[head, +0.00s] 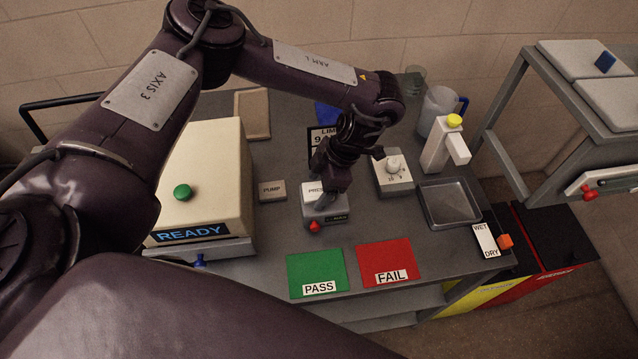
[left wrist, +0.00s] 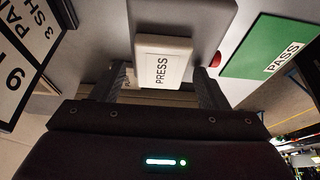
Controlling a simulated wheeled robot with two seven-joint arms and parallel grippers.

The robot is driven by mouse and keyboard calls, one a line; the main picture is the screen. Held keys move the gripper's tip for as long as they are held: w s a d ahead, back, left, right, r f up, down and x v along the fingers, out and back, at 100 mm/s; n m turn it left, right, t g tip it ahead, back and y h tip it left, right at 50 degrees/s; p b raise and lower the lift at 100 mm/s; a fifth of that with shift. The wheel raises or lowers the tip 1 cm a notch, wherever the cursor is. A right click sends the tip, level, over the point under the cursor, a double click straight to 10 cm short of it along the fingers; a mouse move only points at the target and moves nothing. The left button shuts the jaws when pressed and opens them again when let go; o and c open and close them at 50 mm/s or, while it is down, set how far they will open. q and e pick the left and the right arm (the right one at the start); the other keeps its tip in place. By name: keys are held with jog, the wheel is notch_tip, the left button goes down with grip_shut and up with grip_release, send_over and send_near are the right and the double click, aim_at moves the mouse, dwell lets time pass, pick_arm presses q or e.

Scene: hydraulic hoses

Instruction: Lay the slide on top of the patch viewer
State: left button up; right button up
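My left gripper (head: 326,198) points down over the block labelled PRESS (head: 310,188). In the left wrist view its two fingers (left wrist: 162,88) are apart, one on each side of the white PRESS block (left wrist: 162,65). Gaps show between the block and the fingers, and I cannot tell whether they touch it. No label names a slide or a patch viewer, and I cannot tell either one apart for sure. A pale upright device with a yellow knob (head: 445,146) stands at the table's right, behind a shallow grey tray (head: 476,211). My right gripper is not in view.
Green PASS (head: 316,270) and red FAIL (head: 387,260) mats lie at the front edge. A cream READY machine (head: 215,165), a PUMP block (head: 272,190) and a dial box (head: 393,175) stand nearby. A WET/DRY card (head: 486,241) is at the right edge.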

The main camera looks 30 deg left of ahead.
pick_arm(q)
jog(key=shift+r, duration=0.1)
jog(key=shift+r, duration=0.2)
jog(key=b+v, duration=0.2)
jog(key=v, duration=0.9)
jog(key=shift+d+r, duration=0.15)
jog(key=shift+r, duration=0.25)
jog(key=shift+w, duration=0.1)
jog(key=shift+f, duration=0.1)
